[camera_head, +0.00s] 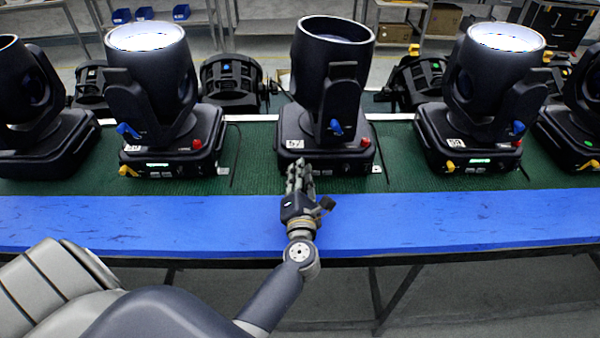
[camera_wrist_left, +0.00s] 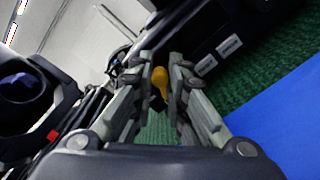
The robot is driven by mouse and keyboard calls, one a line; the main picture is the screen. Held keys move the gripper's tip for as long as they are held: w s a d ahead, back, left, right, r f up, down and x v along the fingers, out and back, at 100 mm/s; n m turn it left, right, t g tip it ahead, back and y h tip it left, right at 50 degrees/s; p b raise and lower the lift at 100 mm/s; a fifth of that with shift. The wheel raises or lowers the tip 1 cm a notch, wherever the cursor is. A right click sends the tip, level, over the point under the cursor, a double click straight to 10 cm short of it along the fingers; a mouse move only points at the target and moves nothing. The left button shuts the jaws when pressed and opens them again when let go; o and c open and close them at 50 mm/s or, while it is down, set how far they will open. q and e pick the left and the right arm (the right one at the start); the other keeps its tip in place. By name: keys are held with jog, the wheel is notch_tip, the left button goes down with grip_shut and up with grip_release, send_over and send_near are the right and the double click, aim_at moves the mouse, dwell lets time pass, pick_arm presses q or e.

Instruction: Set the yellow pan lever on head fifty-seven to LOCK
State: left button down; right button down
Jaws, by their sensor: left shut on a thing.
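Head fifty-seven (camera_head: 320,150) is the black moving-head light in the middle of the table, with a white "57" label on its base. In the head view my left gripper (camera_head: 300,178) is at the front left corner of its base and hides its yellow lever. In the left wrist view the yellow pan lever (camera_wrist_left: 160,80) shows between the fingertips of my left gripper (camera_wrist_left: 160,88), which is closed on it. Whether the lever stands at LOCK cannot be read. My right gripper is not in view.
Similar heads stand on both sides, with one on the left (camera_head: 155,110) and one on the right (camera_head: 485,110). They stand on a green mat (camera_head: 250,150). The blue front strip of the table (camera_head: 450,220) is clear. A red connector (camera_head: 365,142) is on the middle head's base.

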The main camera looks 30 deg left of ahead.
pick_arm(q)
jog(key=c, duration=1.7)
grip_release()
jog(key=shift+o, duration=0.6)
jog(key=shift+w+a+f, duration=0.1)
jog(key=shift+s, duration=0.2)
jog(key=v, duration=1)
jog(key=shift+s+d, duration=0.1)
jog(key=shift+d, duration=0.15)
jog(key=shift+s+d, duration=0.35)
jog(key=shift+s, duration=0.2)
jog(key=shift+w, duration=0.1)
